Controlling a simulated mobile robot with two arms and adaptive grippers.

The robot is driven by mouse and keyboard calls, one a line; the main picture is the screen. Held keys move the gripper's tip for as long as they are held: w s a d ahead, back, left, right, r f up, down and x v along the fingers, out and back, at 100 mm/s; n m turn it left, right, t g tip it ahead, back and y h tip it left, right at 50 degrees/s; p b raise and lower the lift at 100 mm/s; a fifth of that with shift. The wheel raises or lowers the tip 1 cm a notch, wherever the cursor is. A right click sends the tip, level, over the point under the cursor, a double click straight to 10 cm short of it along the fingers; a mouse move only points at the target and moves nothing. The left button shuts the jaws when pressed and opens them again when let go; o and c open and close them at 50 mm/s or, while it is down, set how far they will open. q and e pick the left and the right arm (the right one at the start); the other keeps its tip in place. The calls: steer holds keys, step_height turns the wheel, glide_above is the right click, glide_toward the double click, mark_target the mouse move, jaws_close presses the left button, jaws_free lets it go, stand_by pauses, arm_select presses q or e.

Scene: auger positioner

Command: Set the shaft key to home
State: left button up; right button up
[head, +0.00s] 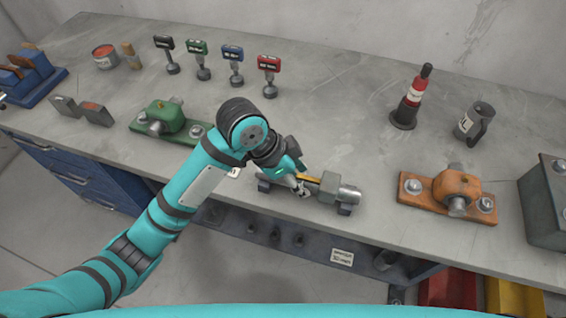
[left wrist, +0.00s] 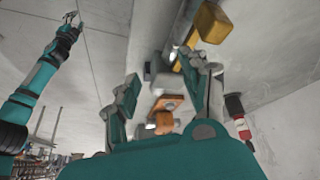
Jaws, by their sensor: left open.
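A grey shaft assembly (head: 328,187) lies on low supports near the bench's front edge in the head view.
An orange bearing block (head: 450,190) stands right of the shaft, a green one (head: 167,122) to the left. Several labelled posts (head: 233,65) stand behind.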

arm_select(q)
steer(key=w+a+r+m+g+y, duration=0.1)
steer(key=w+a+r+m+y, duration=0.15)
steer(key=r, duration=0.45)
steer(key=w+a+r+m+y, duration=0.1)
steer(key=w+r+m+y, duration=0.25)
steer(key=r, duration=0.25)
steer(key=shift+h, duration=0.3)
steer(key=f+p, duration=0.2)
steer(key=f, duration=0.6)
steer(key=f+p, duration=0.2)
steer(key=f, duration=0.6)
steer(key=shift+s+d+f, duration=0.15)
steer(key=shift+d+f, duration=0.05)
steer(key=shift+f, duration=0.2)
arm_select(e)
steer(key=r, duration=0.4)
steer(key=shift+w+d, duration=0.25)
steer(key=shift+w, duration=0.15)
arm_select(q)
jaws_close()
arm_select(e)
steer(key=shift+d, duration=0.15)
